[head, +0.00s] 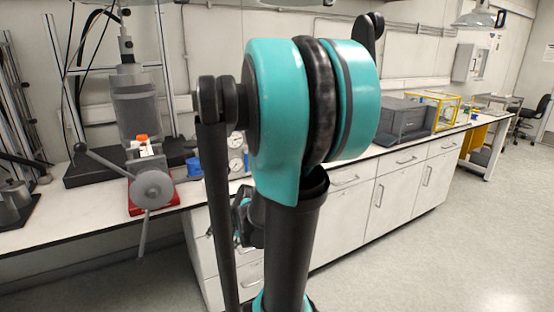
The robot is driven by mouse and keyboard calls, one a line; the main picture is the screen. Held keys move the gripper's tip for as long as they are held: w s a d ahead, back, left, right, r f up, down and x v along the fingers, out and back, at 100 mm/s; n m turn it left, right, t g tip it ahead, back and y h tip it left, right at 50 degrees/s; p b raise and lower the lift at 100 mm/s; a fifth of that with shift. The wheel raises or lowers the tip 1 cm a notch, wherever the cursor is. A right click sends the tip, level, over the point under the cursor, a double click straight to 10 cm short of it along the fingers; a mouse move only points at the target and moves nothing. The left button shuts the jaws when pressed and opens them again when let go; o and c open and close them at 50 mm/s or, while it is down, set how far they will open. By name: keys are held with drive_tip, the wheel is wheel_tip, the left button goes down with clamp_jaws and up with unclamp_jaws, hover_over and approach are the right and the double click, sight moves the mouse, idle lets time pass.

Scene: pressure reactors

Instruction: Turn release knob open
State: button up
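A pressure reactor with a grey cylindrical vessel (136,103) stands on the bench at the left in the head view. In front of it is a grey round hub (152,188) with long bar handles, over a red base (136,208). A small blue part (194,166) sits right of the hub, beside two round gauges (236,164). I cannot tell which part is the release knob. Small dark and teal parts (243,217), perhaps my wrist and gripper, show behind my arm, low and in front of the cabinets. The fingers cannot be made out.
My teal and black arm fills the middle and hides part of the bench (80,233). White cabinets (398,190) run to the right under the benchtop. A grey box unit (402,118) and a yellow frame (437,108) stand on it. The floor (440,255) at right is clear.

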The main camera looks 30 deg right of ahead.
drive_tip(key=w+d+r+m+t+y, duration=0.1)
drive_tip(key=w+d+r+m+t, duration=0.2)
drive_tip(key=w+d+m, duration=0.45)
drive_tip(key=w+d+r+m+t, duration=0.2)
drive_tip(key=w+d+m+t, duration=0.1)
drive_tip(key=w+d+m, duration=0.45)
drive_tip(key=d+r+m+t+h, duration=0.25)
drive_tip(key=d+m, duration=0.45)
drive_tip(key=d, duration=0.5)
drive_tip(key=d+r+m+t+h, duration=0.1)
drive_tip(key=d+m+t+h, duration=0.15)
drive_tip(key=d+m, duration=0.7)
drive_tip(key=w+n, duration=0.1)
drive_tip(key=w, duration=0.4)
drive_tip(key=w+d+n, duration=0.1)
drive_tip(key=w, duration=0.5)
drive_tip(key=w+d+n+y, duration=0.1)
drive_tip(key=w, duration=0.5)
drive_tip(key=shift+w+f+t, duration=0.15)
drive_tip(key=shift+w+t, duration=0.05)
drive_tip(key=shift+t, duration=0.2)
drive_tip(key=c, duration=1.2)
